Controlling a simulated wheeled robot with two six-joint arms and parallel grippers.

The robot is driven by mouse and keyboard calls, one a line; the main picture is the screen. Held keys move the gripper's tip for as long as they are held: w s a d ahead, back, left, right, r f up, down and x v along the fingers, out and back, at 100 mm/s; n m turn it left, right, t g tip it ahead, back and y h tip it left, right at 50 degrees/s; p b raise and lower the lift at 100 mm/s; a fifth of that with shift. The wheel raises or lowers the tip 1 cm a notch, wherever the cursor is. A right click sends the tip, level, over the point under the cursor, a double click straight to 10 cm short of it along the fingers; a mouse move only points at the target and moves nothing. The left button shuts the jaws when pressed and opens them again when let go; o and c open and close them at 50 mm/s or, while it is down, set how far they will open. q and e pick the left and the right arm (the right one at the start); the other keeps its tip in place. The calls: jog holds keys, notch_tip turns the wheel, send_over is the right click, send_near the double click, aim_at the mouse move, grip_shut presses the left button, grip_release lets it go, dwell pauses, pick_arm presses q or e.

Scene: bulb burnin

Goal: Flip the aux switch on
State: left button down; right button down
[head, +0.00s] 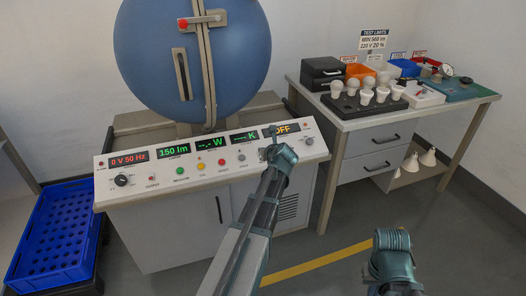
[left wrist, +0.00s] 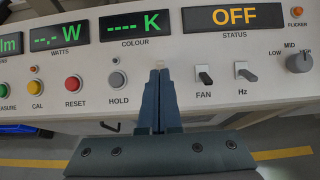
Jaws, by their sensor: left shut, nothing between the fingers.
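My left gripper (head: 270,152) is at the right part of the control panel (head: 215,182). In the left wrist view its two fingers (left wrist: 159,74) are shut together, pointing at the panel between the HOLD button (left wrist: 118,79) and the FAN switch (left wrist: 204,75). A small pale bit shows at the fingertips; I cannot tell whether it is a switch. No AUX label is readable, and the fingers cover that spot. The Hz switch (left wrist: 244,72) is right of FAN. The status display (left wrist: 234,17) reads OFF. My right arm's end (head: 390,256) is low at the right; its fingers are not distinguishable.
A rotary knob (left wrist: 298,62) is at the panel's right end. A blue sphere (head: 195,60) stands behind the panel. A side table (head: 355,122) holds a black tray of bulbs (head: 350,105). A blue crate (head: 50,235) is at the left. The floor ahead is clear.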

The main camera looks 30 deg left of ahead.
pick_arm(q)
jog(key=s+d+r+p, duration=0.4)
jog(key=d+r+p, duration=0.1)
jog(key=r+p, duration=0.2)
jog(key=shift+s+r, duration=0.2)
jog(key=shift+d, duration=0.1)
dwell(0.3)
